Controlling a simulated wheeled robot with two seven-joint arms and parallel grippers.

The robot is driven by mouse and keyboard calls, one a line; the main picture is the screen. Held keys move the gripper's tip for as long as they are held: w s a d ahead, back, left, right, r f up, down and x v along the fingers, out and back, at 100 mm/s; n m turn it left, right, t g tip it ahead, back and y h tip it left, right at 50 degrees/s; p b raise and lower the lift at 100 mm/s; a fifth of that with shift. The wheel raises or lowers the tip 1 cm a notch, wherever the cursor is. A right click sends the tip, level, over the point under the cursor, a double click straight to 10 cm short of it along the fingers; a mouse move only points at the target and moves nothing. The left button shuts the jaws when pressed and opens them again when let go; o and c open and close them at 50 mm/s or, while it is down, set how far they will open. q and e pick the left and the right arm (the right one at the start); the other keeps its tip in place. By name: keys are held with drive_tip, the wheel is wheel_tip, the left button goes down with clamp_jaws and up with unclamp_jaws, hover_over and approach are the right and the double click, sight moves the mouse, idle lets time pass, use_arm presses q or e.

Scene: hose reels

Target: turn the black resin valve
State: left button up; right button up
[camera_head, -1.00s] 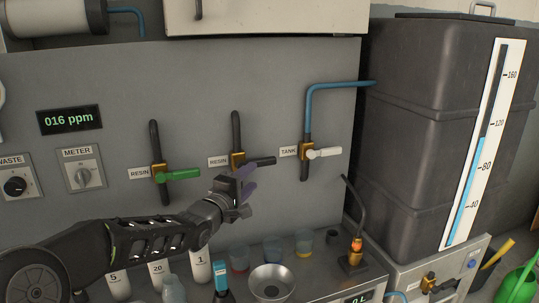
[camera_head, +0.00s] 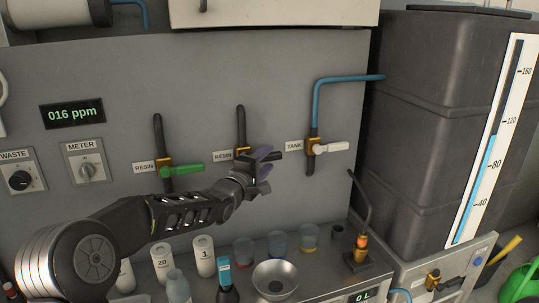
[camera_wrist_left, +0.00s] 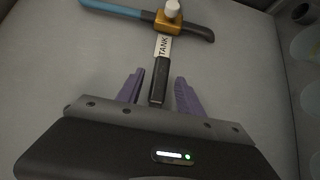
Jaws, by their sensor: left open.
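The black resin valve (camera_head: 241,153) is the middle one on the grey wall panel, with a brass body on a dark vertical pipe. My left gripper (camera_head: 266,170) is in front of it and hides part of its handle in the head view. In the left wrist view the black handle (camera_wrist_left: 159,82) lies between the two purple fingers of my left gripper (camera_wrist_left: 159,74). The fingers are open, with a gap on each side of the handle. My right gripper is not in view.
The green-handled resin valve (camera_head: 183,170) is to the left, and the white-handled tank valve (camera_head: 332,147) to the right. Below are several cups, white bottles (camera_head: 205,256) and a metal bowl (camera_head: 275,279) on the bench. A large dark tank (camera_head: 425,130) stands at right.

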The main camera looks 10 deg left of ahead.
use_arm(q)
drive_tip(key=shift+x, duration=1.1)
drive_tip(key=shift+c, duration=0.2)
clamp_jaws()
idle(0.5)
